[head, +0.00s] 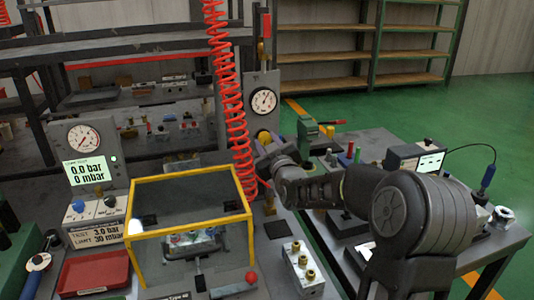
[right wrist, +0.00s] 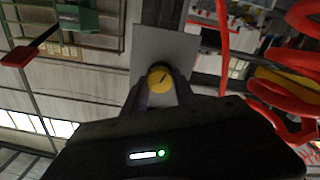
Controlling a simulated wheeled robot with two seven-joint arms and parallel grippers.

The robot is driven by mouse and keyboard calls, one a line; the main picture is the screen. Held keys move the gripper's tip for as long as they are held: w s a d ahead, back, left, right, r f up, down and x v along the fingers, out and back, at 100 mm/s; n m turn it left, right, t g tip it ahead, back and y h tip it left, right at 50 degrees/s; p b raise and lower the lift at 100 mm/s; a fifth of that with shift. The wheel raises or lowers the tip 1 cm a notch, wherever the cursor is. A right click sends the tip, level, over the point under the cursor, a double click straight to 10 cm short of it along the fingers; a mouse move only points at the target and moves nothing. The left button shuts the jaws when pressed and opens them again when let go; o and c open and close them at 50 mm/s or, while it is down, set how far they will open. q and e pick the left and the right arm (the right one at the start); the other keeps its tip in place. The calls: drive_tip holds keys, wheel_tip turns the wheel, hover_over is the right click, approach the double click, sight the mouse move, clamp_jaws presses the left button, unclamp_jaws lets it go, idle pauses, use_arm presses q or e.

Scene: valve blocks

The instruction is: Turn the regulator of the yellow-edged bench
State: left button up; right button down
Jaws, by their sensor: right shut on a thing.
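The regulator is a round yellow knob (head: 263,136) below the dial gauge (head: 263,101) on an upright grey panel, behind the yellow-edged clear guard (head: 190,180) of the bench. My right arm reaches in from the right, and my right gripper (head: 266,150) is at the knob, partly hidden by its own wrist. In the right wrist view the yellow knob (right wrist: 160,79) sits between the two dark fingertips, with a dark slanted mark on its face. The right gripper is shut on it. My left gripper is not in view.
A red coiled hose (head: 228,100) hangs just left of the knob and close to the gripper in the right wrist view (right wrist: 290,90). A valve block (head: 303,267) stands right of the guard. A red tray (head: 92,271) lies at left. Another bench with a screen (head: 430,162) is at right.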

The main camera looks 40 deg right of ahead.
drive_tip(key=n+b, duration=0.2)
drive_tip(key=shift+f+n, duration=0.2)
drive_tip(key=shift+n, duration=0.2)
drive_tip(key=n+b, duration=0.2)
drive_tip(key=n, duration=0.1)
drive_tip(key=shift+r+n, duration=0.1)
drive_tip(key=shift+n, duration=0.2)
drive_tip(key=n+b, duration=0.1)
drive_tip(key=n, duration=0.2)
drive_tip(key=shift+n+b, duration=0.3)
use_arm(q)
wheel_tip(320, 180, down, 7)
use_arm(e)
drive_tip(key=shift+r+n, duration=0.1)
drive_tip(key=shift+n, duration=1.6)
drive_tip(key=c, duration=1)
unclamp_jaws()
use_arm(q)
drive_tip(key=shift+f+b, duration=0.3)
drive_tip(key=shift+b, duration=0.15)
use_arm(e)
drive_tip(key=v, duration=0.7)
drive_tip(key=shift+s, duration=0.4)
